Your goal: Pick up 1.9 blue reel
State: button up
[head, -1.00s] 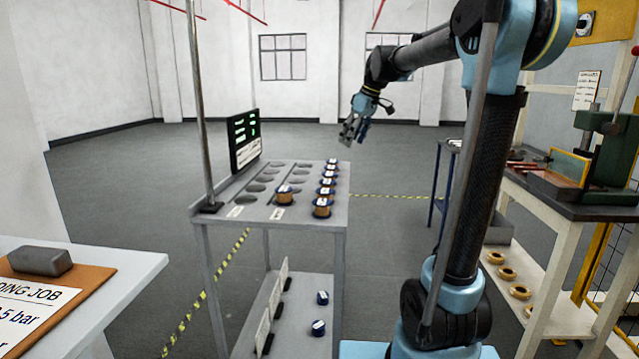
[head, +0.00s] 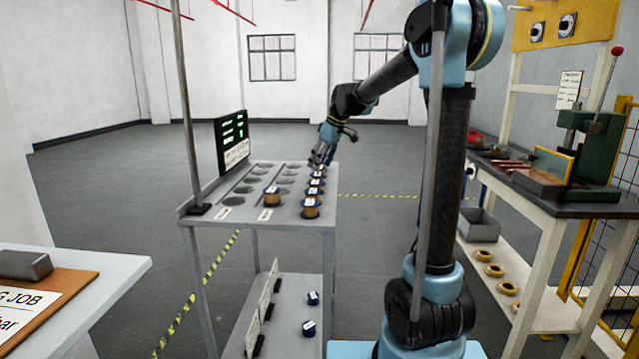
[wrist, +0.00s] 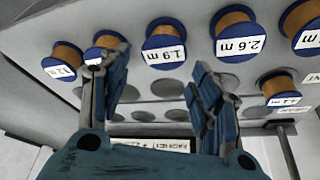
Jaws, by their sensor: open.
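The blue reel labelled 1.9 m (wrist: 165,42), wound with copper-coloured wire, stands in a row on the rack. In the wrist view it shows at top centre, between and beyond my fingers. My gripper (wrist: 162,72) is open and empty, one finger on each side of the reel in the picture; contact cannot be told. The left finger partly covers a neighbouring reel (wrist: 105,38). In the head view my gripper (head: 319,160) is low over the far end of the reel row, where the labels are too small to read.
The 2.6 m reel (wrist: 234,35) stands close to the right of the 1.9 m one; a 1.2 m reel (wrist: 62,60) is at the left. The grey rack (head: 245,215) has empty holes, a sign board (head: 232,142) and a post. A workbench (head: 540,200) stands at the right.

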aim_at(317, 174)
jog(key=shift+s+d+x, duration=0.1)
jog(key=shift+s+x, duration=0.05)
jog(key=shift+x, duration=1.35)
jog(key=shift+s+d+x, duration=0.1)
jog(key=shift+x, duration=1.4)
jog(key=shift+f, duration=0.1)
jog(key=c, duration=0.8)
